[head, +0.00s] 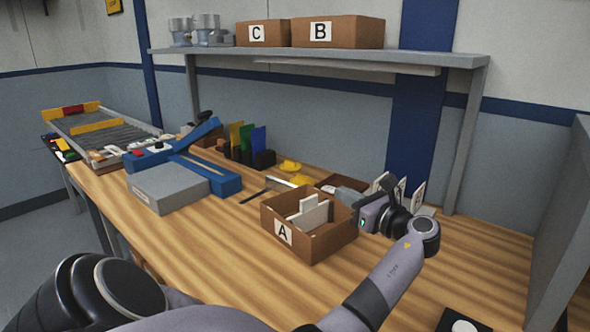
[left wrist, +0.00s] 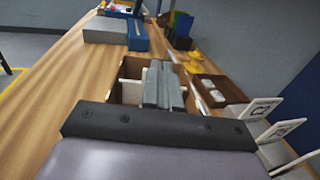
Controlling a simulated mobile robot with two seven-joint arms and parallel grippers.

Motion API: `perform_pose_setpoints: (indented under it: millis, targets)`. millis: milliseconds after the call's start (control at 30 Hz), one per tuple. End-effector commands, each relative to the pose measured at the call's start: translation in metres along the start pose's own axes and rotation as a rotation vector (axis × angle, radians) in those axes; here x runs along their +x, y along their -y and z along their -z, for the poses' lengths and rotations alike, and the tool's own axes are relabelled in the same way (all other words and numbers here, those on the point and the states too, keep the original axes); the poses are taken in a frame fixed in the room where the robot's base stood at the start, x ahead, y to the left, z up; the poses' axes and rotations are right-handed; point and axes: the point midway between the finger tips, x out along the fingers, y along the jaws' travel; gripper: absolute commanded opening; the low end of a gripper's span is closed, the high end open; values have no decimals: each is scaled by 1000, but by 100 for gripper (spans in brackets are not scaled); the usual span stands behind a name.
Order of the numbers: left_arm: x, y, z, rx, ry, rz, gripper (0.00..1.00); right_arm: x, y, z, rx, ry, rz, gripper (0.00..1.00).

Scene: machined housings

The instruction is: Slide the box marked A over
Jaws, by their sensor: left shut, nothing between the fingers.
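The box marked A (head: 325,247) is an open brown box on the wooden bench, with a white label on its front-left side and white pieces (head: 311,213) inside. It shows partly in the left wrist view (left wrist: 127,94), behind my fingers. My left gripper (head: 342,194) is at the box's back right side, shut with nothing held; its grey fingers (left wrist: 163,84) lie together across the view of the box. I cannot tell whether the fingers touch the box wall. My right gripper is not in view.
Boxes C (head: 268,33) and B (head: 348,32) stand on the shelf (head: 420,58) above. A smaller brown box (left wrist: 232,91) and white cards (left wrist: 262,108) stand close on the right. A grey block (head: 170,187) and blue fixture (head: 226,184) are left.

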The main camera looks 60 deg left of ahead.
Motion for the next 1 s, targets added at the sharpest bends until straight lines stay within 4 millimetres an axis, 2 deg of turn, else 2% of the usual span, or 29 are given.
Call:
perform_pose_setpoints:
  millis: [33,100,600,800,1000]
  targets:
    - [16,-1,3,3,3,-5,0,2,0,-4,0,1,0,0]
    - [34,-1,4,3,3,-4,0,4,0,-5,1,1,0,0]
    - [155,-1,3,3,2,-4,0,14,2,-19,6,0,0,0]
    - [183,0,3,2,1,-1,0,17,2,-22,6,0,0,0]
    - [192,-1,3,2,0,-1,0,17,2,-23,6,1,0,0]
